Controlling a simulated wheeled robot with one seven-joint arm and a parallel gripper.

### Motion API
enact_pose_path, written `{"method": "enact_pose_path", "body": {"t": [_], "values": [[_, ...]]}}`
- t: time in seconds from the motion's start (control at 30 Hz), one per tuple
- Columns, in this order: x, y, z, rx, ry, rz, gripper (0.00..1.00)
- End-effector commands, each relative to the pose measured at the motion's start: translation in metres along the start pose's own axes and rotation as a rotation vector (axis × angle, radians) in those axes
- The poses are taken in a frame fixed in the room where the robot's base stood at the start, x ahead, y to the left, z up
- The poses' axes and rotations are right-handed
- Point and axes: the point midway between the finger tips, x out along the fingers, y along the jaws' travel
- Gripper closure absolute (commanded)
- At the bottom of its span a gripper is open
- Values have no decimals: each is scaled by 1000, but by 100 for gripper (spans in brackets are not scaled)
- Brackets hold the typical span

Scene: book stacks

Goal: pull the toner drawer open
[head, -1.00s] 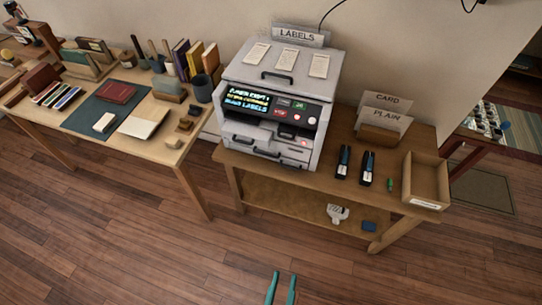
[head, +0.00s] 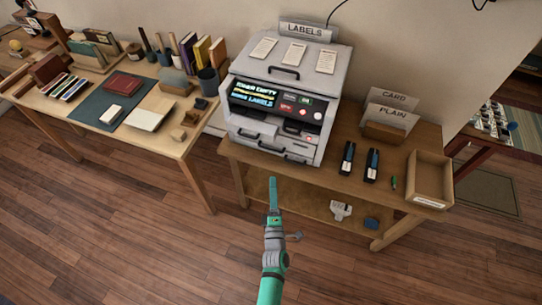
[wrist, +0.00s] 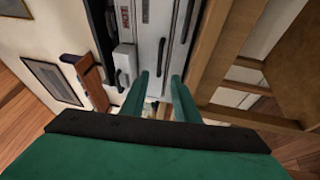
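The grey label printer (head: 318,128) stands on a wooden side table. Its lower front has several drawer faces (head: 278,139) with dark handles, all looking shut. I cannot read which one is the toner drawer. The screen (head: 256,94) appears to read "TONER EMPTY". In the wrist view the printer front (wrist: 151,22) shows turned sideways, with dark handles (wrist: 160,54) beyond my fingers. My gripper (head: 273,181) is in front of and below the drawers, apart from the printer. In the wrist view its two teal fingers (wrist: 160,85) are apart with nothing held between them.
The side table (head: 335,178) has two dark staplers (head: 359,161), a card holder (head: 385,132) and an open wooden tray (head: 429,180) to the right. Its lower shelf (head: 300,203) lies near my gripper. A desk (head: 170,145) with books stands left. Floor in front is clear.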

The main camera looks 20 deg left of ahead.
Motion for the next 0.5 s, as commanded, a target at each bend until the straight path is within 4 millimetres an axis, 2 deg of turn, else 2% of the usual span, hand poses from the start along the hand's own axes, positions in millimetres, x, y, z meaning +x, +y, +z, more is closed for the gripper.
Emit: {"method": "enact_pose_path", "body": {"t": [0.03,0.33,0.5], "values": [[8,-1,0,-26,9,5,72],[36,-1,-2,-68,21,14,72],[66,0,-2,-66,21,14,72]]}}
